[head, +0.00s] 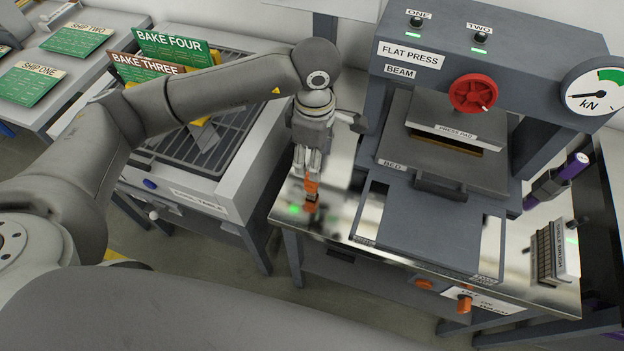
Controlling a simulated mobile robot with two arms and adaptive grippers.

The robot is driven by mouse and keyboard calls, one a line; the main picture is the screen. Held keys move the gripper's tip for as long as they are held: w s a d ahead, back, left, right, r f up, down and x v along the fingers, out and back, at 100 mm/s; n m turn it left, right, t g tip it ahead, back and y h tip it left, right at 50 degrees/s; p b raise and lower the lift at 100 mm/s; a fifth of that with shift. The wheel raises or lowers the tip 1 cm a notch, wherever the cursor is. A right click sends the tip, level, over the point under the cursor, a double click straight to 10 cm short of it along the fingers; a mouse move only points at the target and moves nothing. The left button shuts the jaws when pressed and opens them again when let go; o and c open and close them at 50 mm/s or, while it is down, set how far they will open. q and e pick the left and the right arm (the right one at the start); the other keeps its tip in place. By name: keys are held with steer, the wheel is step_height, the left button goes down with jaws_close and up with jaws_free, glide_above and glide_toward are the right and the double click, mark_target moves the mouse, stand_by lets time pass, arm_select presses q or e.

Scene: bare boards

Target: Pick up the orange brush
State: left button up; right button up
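The orange brush (311,184) is a small orange piece at the left end of the shiny press table in the head view. My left gripper (311,172) points down directly over it, with its fingertips at the orange piece's upper end. The fingers look close together and cover part of the brush. I cannot tell whether they grip it. A second orange patch and a dark patch show just below, possibly its lower part or its reflection in the tabletop. My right gripper is not in view.
The flat press (465,60) with its bed (430,228) stands just right of my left gripper. A labelled bristled block (556,252) is at the table's right end. A grey rack table (240,190) with green signs stands to the left, across a floor gap.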

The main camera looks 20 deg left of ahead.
arm_select(q)
glide_above(311, 187)
steer(key=w, duration=0.1)
step_height(311, 187, down, 4)
steer(key=shift+w+d+f+p, duration=0.1)
steer(key=shift+w+p, duration=0.05)
steer(key=shift+p, duration=0.15)
steer(key=f, duration=0.1)
steer(key=f+p, duration=0.1)
steer(key=f, duration=0.2)
steer(key=shift+w+a+f+p, duration=0.15)
steer(key=shift+a+p, duration=0.1)
steer(key=shift+p, duration=0.05)
steer(key=shift+f, duration=0.4)
steer(key=shift+c, duration=0.2)
steer(key=c, duration=1)
